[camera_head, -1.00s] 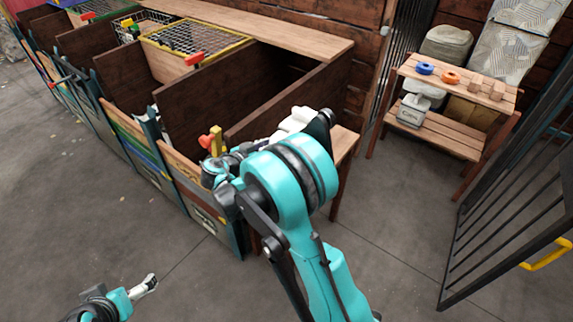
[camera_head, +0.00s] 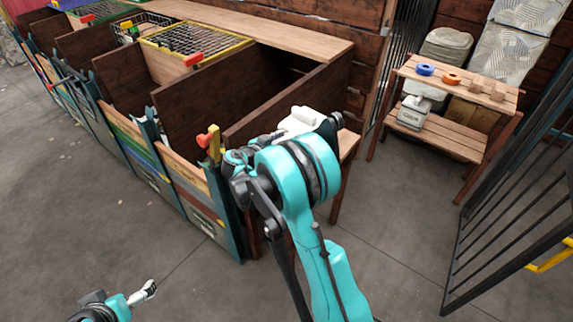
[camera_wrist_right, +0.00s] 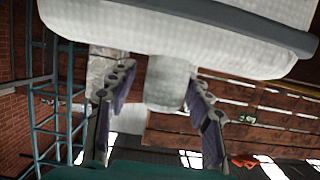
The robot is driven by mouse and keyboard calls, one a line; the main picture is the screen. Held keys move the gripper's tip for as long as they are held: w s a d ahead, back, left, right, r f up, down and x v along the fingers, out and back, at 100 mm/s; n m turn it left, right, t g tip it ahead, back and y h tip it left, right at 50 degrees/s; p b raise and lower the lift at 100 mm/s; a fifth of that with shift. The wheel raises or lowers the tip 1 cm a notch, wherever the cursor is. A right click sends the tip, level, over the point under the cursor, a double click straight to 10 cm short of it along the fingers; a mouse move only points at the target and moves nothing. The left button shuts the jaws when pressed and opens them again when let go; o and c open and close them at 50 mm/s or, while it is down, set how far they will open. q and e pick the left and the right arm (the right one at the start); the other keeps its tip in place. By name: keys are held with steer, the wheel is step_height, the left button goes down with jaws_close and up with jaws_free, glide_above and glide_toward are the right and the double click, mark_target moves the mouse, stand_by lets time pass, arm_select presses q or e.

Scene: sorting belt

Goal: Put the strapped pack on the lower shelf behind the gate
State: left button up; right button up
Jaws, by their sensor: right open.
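A white, rounded thing (camera_head: 303,120) lies beyond my right wrist, near a small wooden table. In the right wrist view a large white body (camera_wrist_right: 190,30) with a grey band fills the top, and a white stub (camera_wrist_right: 168,82) hangs between my fingers. I cannot tell for sure that this is the strapped pack. My right gripper (camera_wrist_right: 160,80) is open, its fingers apart on both sides of the stub. My left gripper (camera_head: 148,290) is low at the left, away from everything; its jaws are too small to read. The lower shelf (camera_head: 450,137) is on the wooden stand. The barred gate (camera_head: 490,215) stands at the right.
A grey scale-like device (camera_head: 411,112) occupies the lower shelf's left end; its right part is bare. Blue (camera_head: 425,69) and orange (camera_head: 452,78) rings and small blocks sit above. Wooden stalls (camera_head: 250,95) line the left. Floor between table and gate is clear.

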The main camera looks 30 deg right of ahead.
jaws_close()
steer(key=shift+r, duration=0.1)
